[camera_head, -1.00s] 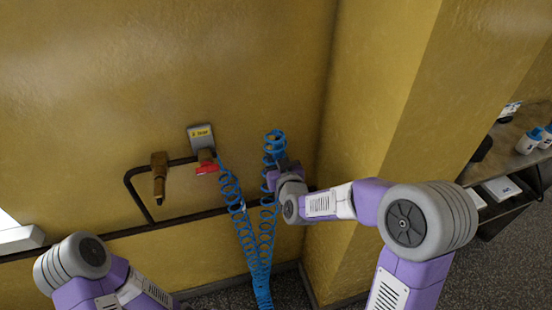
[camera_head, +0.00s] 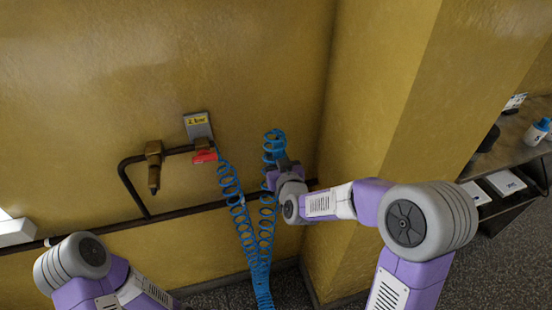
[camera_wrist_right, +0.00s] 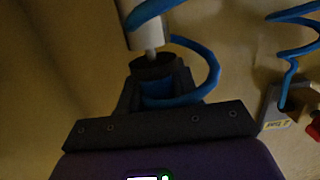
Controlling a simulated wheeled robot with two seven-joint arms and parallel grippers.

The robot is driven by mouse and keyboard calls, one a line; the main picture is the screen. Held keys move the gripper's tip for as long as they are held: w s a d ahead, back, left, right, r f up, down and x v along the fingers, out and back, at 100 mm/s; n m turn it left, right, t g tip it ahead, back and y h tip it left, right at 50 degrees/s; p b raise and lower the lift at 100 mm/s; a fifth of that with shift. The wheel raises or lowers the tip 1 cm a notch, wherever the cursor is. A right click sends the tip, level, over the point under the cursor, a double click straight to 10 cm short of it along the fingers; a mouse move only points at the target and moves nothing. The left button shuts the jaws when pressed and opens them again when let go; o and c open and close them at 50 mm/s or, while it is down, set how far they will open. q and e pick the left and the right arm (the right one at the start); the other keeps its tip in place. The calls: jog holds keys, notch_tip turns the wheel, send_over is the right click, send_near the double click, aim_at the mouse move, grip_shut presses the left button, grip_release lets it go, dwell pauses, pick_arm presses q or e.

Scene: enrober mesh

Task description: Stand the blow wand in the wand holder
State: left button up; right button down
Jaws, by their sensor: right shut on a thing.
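My right gripper (camera_head: 282,172) is at the wall near the corner, with blue coiled hose (camera_head: 273,146) just above and below it. In the right wrist view its jaws (camera_wrist_right: 153,70) are shut on the blow wand, whose blue part (camera_wrist_right: 158,90) shows between them. A pale cylinder with a thin rod (camera_wrist_right: 150,38) meets a dark round end at the fingertips, and a loop of blue hose curves around there. The wand is mostly hidden in the head view. I cannot pick out the wand holder for certain. My left gripper is out of view.
A grey labelled plate (camera_head: 198,127) with a red lever (camera_head: 204,156) is on the wall, left of the gripper. A brass fitting (camera_head: 153,165) hangs on a dark pipe (camera_head: 180,211). The hose drops to the floor. A wall corner and a shelf (camera_head: 515,150) are at right.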

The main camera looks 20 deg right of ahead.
jog(key=c, duration=0.7)
grip_release()
jog(key=s, duration=0.2)
jog(key=s+p, duration=0.1)
jog(key=s, duration=0.2)
jog(key=s+r, duration=0.1)
jog(key=s, duration=0.1)
jog(key=shift+s+d+r, duration=0.1)
jog(key=shift+s, duration=0.15)
